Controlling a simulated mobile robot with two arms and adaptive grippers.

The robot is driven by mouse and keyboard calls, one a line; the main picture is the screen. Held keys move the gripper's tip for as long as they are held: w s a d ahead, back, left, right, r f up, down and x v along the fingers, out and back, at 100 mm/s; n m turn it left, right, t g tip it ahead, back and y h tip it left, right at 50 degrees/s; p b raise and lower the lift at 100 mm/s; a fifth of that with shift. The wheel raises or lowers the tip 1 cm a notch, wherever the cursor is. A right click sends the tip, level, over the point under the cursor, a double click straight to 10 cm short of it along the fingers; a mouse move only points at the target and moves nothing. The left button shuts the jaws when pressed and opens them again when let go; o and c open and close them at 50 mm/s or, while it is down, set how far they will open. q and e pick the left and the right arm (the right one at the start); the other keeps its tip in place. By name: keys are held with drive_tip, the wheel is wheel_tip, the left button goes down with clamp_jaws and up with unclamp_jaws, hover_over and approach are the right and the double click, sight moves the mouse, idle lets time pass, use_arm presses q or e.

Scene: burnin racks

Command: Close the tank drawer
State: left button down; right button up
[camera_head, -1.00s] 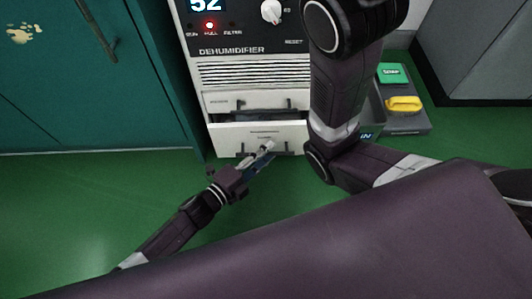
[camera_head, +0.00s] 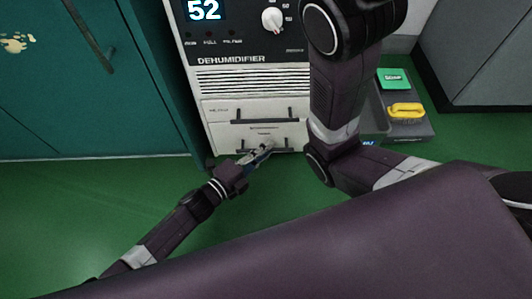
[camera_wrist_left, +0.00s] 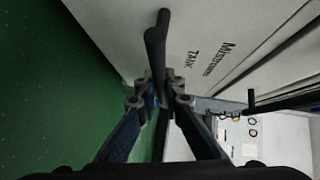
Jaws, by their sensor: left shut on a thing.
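The white dehumidifier (camera_head: 250,80) stands against the wall in the head view. Its tank drawer (camera_head: 230,138) is the lowest front panel and now looks flush with the front, with no dark gap above it. The left wrist view shows the drawer front (camera_wrist_left: 180,35) with its "Moisture tank" lettering. My left gripper (camera_head: 266,149) is at the drawer's dark bar handle (camera_head: 285,150). In the left wrist view its fingers (camera_wrist_left: 160,100) are shut on the handle (camera_wrist_left: 156,50). My right gripper is out of view.
A second drawer handle (camera_head: 264,119) sits just above the tank drawer. A teal cabinet (camera_head: 90,90) stands at left. Green floor (camera_head: 60,210) is clear at lower left.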

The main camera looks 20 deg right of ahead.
use_arm(q)
drive_tip(key=c, duration=2.5)
unclamp_jaws()
drive_tip(key=shift+w+a, duration=0.1)
drive_tip(key=shift+w, duration=0.25)
drive_tip(key=o, duration=0.4)
drive_tip(key=shift+s, duration=0.1)
drive_tip(key=v, duration=1.2)
drive_tip(key=shift+s, duration=0.1)
drive_tip(key=shift+f, duration=0.1)
